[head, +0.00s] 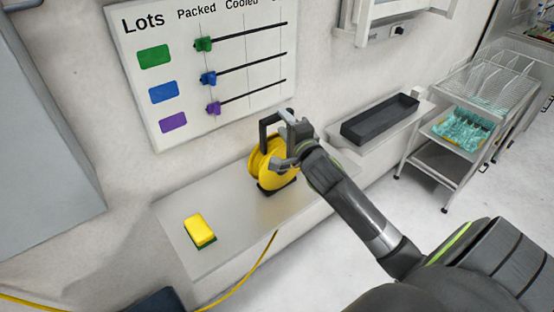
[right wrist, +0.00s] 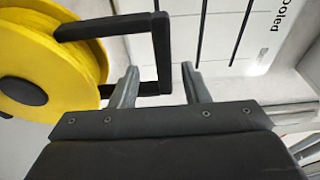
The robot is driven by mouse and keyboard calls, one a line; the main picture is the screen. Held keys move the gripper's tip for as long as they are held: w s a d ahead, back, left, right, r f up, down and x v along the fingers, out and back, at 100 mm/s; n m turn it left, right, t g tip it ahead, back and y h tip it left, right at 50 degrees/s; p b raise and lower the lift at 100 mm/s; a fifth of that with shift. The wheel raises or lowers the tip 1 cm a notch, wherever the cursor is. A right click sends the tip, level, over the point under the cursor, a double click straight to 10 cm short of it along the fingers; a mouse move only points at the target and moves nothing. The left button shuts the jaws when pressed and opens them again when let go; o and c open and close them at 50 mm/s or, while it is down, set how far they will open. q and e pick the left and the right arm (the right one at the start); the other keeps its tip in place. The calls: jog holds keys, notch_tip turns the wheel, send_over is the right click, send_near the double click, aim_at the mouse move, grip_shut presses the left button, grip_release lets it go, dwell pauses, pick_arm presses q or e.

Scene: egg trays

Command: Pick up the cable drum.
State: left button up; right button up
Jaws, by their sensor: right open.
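The cable drum (head: 259,170) is a yellow reel with a black frame and handle, standing upright on the grey shelf (head: 223,205). My right gripper (head: 283,138) is open at the drum's right side, near its handle, and partly covers the drum in the head view. In the right wrist view the yellow drum (right wrist: 50,65) fills the left. Its black handle (right wrist: 162,50) shows between the two open fingers of the gripper (right wrist: 160,66); I cannot tell whether they touch it. My left gripper is not in view.
A yellow and green sponge (head: 199,230) lies on the shelf left of the drum. A yellow cable (head: 250,272) hangs over the shelf's front edge. A wall board (head: 180,130) is behind. A black tray (head: 380,119) and a wire-rack trolley (head: 437,160) stand to the right.

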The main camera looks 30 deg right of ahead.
aim_at(281, 119)
jog(key=w, duration=0.1)
jog(key=w+p, duration=0.1)
jog(key=w, duration=0.1)
jog(key=shift+w+d+r, duration=0.15)
jog(key=shift+d+r, duration=0.15)
jog(key=shift+r, duration=0.05)
jog(key=shift+w+f+p, duration=0.15)
jog(key=shift+w+p, duration=0.15)
jog(key=shift+w, duration=0.1)
grip_shut()
jog(key=shift+r, duration=0.2)
